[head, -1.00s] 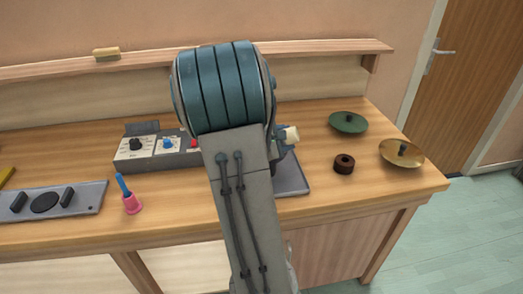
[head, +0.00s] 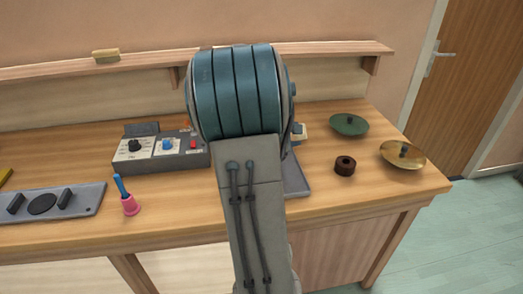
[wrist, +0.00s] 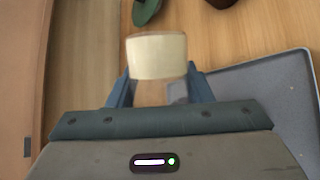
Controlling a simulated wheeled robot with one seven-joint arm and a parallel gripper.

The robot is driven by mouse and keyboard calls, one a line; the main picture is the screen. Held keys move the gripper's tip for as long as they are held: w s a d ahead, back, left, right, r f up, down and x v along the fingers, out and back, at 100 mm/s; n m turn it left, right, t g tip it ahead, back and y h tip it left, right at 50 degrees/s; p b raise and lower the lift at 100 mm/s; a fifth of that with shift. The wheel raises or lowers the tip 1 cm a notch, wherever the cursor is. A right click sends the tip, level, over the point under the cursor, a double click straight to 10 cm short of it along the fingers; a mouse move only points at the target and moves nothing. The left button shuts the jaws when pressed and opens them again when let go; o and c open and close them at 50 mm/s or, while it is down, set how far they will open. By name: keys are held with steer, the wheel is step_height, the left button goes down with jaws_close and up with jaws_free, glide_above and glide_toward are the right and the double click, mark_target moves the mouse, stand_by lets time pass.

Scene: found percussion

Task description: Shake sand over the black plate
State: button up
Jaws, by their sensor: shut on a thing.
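A cream, rounded shaker-like piece (wrist: 157,57) is between the two blue fingers of my gripper (wrist: 158,78) in the wrist view, and the fingers are shut on it. In the head view, a small part of it (head: 302,130) shows just right of my arm, above the table. A grey tray (wrist: 262,100) lies to the right of the gripper in the wrist view; its right edge (head: 297,182) shows beside my arm in the head view. No black plate is visible; my arm hides part of the table. No falling sand can be made out.
A grey box with knobs (head: 160,152), a pink bell (head: 130,205) and a grey panel (head: 45,203) are on the left. A dark brown ring (head: 345,166), a green cymbal (head: 348,124) and a brass cymbal (head: 402,155) are on the right. A shelf (head: 330,48) runs behind.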

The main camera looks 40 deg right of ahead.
steer(key=shift+s+d+r+m+t+y+p, duration=0.1)
steer(key=shift+r+m+t+y+p, duration=0.2)
steer(key=shift+r+m+t+y, duration=0.35)
steer(key=shift+r+m+t+y+p, duration=0.5)
steer(key=shift+m+t+y+p, duration=0.15)
steer(key=shift+t+y+p, duration=0.3)
steer(key=m+t+y+p, duration=0.1)
steer(key=p, duration=0.2)
steer(key=shift+r+y+p, duration=0.35)
steer(key=shift+r+y, duration=0.05)
steer(key=shift+f+m+t+y+p, duration=0.2)
steer(key=shift+m+t+y+p, duration=0.1)
steer(key=shift+t+y+p, duration=0.15)
steer(key=shift+h, duration=0.25)
